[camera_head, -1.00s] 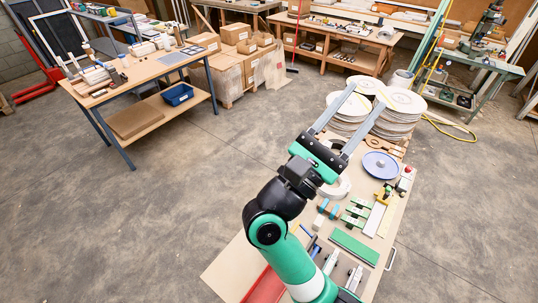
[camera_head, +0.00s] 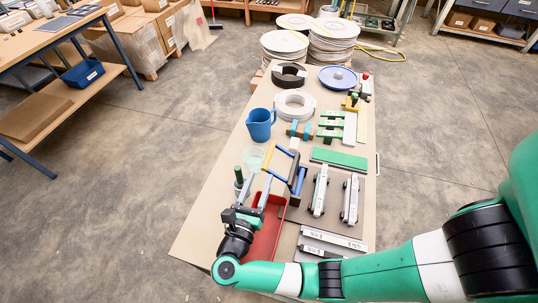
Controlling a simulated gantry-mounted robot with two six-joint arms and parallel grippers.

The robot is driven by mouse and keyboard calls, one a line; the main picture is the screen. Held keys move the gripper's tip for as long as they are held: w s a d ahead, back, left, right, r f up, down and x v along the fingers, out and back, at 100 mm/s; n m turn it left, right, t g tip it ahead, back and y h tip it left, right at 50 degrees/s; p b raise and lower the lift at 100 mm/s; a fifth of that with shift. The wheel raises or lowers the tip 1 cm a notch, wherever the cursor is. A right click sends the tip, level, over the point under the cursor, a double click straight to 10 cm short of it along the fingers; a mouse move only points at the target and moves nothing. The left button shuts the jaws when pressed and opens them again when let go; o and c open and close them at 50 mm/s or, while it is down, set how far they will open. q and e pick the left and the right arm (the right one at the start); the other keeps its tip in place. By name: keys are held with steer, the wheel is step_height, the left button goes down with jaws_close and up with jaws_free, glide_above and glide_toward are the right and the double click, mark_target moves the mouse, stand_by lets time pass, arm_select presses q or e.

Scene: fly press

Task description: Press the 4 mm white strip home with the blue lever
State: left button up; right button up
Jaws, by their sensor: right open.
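A small dark press (camera_head: 294,198) with a blue lever (camera_head: 300,180) and a yellow bar (camera_head: 268,157) stands mid-table beside the red tray. White labelled strips (camera_head: 335,239) lie on grey plates at the near right of the table; their print is too small to tell which is 4 mm. My right gripper (camera_head: 259,184) is open, its two grey fingers above the red tray, left of the press and apart from the blue lever. Nothing shows between the fingers. My left gripper is not in view.
The red tray (camera_head: 268,232) lies under my right gripper. Two grey-white clamps (camera_head: 320,190) and a green bar (camera_head: 339,159) lie right of the press.

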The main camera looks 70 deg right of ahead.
mark_target(273, 145)
steer(key=d, duration=0.7)
steer(key=w+d, duration=0.1)
steer(key=d, duration=0.2)
steer(key=shift+d, duration=0.25)
steer(key=shift+s, duration=0.2)
jaws_close()
steer(key=shift+f, duration=0.1)
steer(key=shift+f, duration=0.15)
stand_by(0.4)
